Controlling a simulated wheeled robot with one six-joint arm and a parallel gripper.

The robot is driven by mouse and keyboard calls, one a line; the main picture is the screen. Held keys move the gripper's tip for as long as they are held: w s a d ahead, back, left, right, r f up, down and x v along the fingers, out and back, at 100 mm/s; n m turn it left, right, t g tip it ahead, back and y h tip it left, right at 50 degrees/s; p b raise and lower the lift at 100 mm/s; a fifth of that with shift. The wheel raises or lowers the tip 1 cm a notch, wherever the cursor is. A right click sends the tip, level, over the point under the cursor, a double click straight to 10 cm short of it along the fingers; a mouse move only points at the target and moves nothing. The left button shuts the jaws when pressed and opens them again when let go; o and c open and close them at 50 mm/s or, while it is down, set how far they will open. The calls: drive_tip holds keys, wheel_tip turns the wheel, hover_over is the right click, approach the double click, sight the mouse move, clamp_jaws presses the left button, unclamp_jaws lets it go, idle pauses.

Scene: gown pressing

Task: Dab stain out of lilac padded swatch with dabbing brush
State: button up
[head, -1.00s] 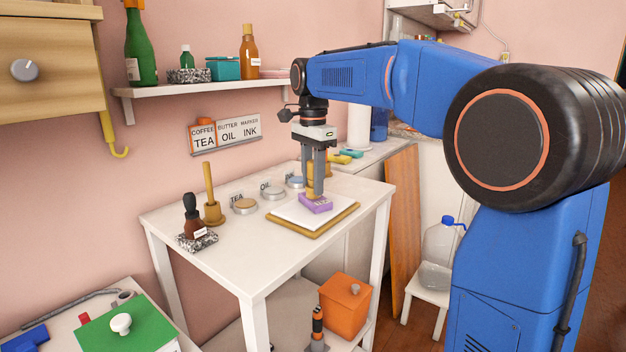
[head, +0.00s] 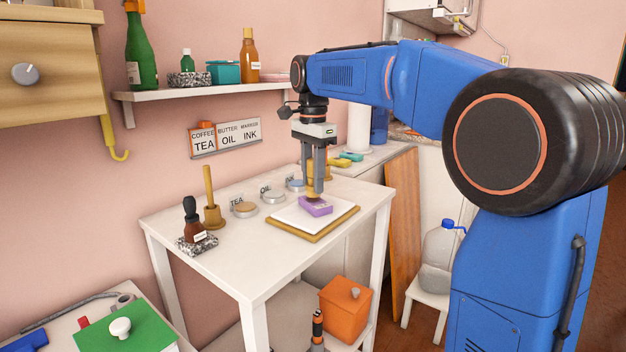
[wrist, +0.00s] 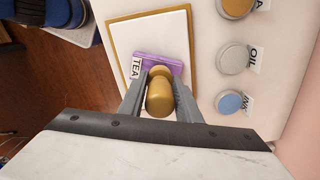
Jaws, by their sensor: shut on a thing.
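The lilac padded swatch (head: 316,206) lies on a white pad with a tan border (head: 288,233) on the white table. A TEA label (wrist: 136,68) stands at its edge in the wrist view. My gripper (head: 315,180) points down over the swatch and is shut on the dabbing brush (wrist: 159,97), which has a rounded yellow-tan handle. The brush's lower end is at the swatch, but I cannot tell whether it touches. The stain is hidden under the brush and fingers.
Round tins labelled TEA (head: 244,210), OIL (head: 273,196) and INK (head: 296,185) stand behind the pad. A dark brown bottle (head: 193,222) and an upright yellow-handled tool (head: 211,200) stand at the left. A sign (head: 225,136) hangs on the wall.

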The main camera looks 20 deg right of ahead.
drive_tip(key=shift+f, duration=0.7)
idle(0.6)
drive_tip(key=shift+r, duration=0.1)
drive_tip(key=shift+r, duration=0.6)
drive_tip(key=shift+f, duration=0.5)
idle(1.6)
drive_tip(key=shift+r, duration=0.5)
drive_tip(key=shift+r, duration=3.5)
